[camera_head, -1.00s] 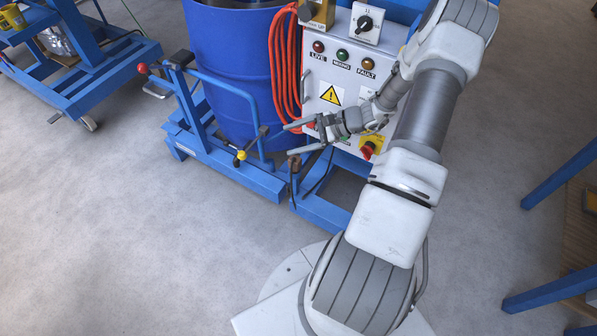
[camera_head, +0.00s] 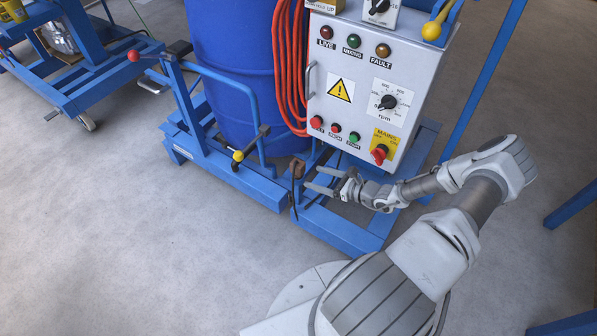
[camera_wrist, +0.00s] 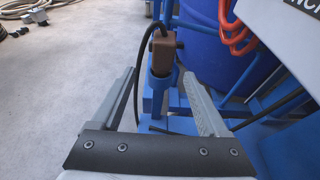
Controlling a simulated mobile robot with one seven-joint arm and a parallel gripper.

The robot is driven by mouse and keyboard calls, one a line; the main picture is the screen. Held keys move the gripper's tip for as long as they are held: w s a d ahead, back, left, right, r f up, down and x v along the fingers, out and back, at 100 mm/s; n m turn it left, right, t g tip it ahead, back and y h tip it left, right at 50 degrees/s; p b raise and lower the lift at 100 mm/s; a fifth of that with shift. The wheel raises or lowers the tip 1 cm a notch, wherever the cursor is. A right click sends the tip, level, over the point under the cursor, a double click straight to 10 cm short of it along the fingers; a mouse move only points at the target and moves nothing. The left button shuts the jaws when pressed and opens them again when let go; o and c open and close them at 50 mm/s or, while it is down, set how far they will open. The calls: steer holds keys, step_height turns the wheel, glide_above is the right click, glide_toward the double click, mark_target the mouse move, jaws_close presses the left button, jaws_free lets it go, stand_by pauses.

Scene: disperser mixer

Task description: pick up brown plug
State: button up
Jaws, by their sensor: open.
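The brown plug (camera_head: 297,168) sits at the top of a blue post on the low blue frame, below and left of the control panel. In the wrist view the brown plug (camera_wrist: 163,52) stands upright ahead of my gripper, with a black cable looping from its top down its left side. My gripper (camera_head: 309,177) is open, its fingers pointing left toward the plug. In the wrist view my gripper (camera_wrist: 157,80) has one finger on each side of the post's line. The plug lies beyond the fingertips, and no contact shows.
The grey control panel (camera_head: 350,100) with knobs and buttons stands just above my gripper. Orange hoses (camera_head: 288,75) hang beside the blue drum (camera_head: 235,65). A blue lever frame (camera_head: 200,125) is left of the plug. The floor (camera_head: 130,240) at front left is clear.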

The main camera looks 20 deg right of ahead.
mark_target(303, 174)
steer(key=b+x, duration=0.1)
steer(key=x, duration=0.4)
steer(key=shift+f, duration=0.2)
steer(key=w+a+b, duration=0.3)
steer(key=w, duration=0.2)
steer(key=shift+w+f, duration=0.2)
steer(key=shift+f, duration=0.3)
jaws_close()
